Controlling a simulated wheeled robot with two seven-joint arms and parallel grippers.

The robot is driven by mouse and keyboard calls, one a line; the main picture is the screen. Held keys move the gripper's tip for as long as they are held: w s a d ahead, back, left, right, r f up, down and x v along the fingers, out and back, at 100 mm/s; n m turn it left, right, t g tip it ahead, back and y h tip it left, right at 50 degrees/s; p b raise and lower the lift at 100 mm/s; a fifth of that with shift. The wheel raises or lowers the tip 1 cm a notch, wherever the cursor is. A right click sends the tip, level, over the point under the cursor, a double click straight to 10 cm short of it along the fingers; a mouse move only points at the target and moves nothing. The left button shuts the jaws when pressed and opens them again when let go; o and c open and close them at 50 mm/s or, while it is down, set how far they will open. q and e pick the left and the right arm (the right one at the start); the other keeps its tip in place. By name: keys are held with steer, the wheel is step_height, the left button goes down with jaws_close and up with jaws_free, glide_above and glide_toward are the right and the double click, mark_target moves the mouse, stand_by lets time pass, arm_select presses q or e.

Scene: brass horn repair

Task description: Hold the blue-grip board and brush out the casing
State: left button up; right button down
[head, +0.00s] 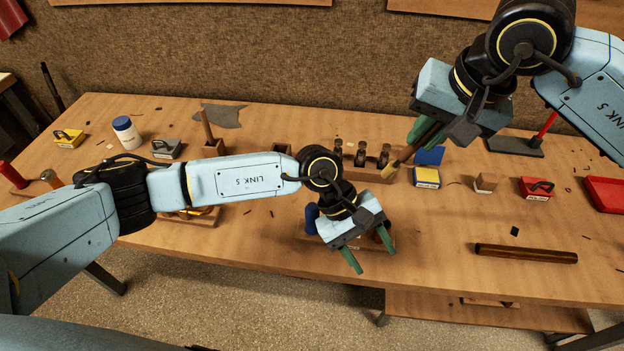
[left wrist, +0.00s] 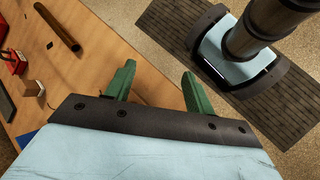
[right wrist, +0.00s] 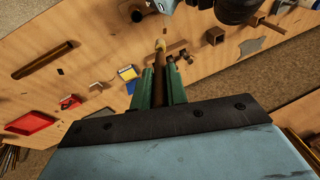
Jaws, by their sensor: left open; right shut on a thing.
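A blue grip (head: 312,218) stands at the left end of a wooden board (head: 312,242) near the table's front edge. My left gripper (head: 368,250) is in front of this board and hides much of it, so I cannot make out the casing. The left gripper is open and empty; its green fingers show apart in the left wrist view (left wrist: 158,88). My right gripper (head: 430,131) is raised above the back right of the table, shut on a brush (head: 404,154). The brush's dark handle lies between the fingers, with a pale tip (right wrist: 160,45) pointing away from them.
A wooden rack (head: 370,172) with several dark upright pieces stands behind the board. A blue and yellow block (head: 427,178), a red block (head: 536,188) and a red tray (head: 606,194) are to the right. A brown tube (head: 526,253) lies at the front right. The front middle-right is mostly clear.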

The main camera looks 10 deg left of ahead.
mark_target(312, 217)
arm_select(q)
steer(key=w+a+r+m+t+y, duration=0.1)
steer(key=w+a+r+m+y, duration=0.1)
steer(key=a, duration=0.2)
steer(key=w+a+r+m+t+y, duration=0.1)
steer(key=w+a+r+m+y, duration=0.1)
steer(key=w+a+m+y, duration=0.1)
steer(key=w+a+r+m+t+y, duration=0.1)
steer(key=w+a+r+m+y, duration=0.1)
steer(key=a, duration=0.4)
steer(key=shift+w+r, duration=0.15)
steer(key=shift+w, duration=0.45)
step_height(312, 217, down, 12)
steer(key=shift+r, duration=0.15)
steer(key=shift+c, duration=0.3)
jaws_close()
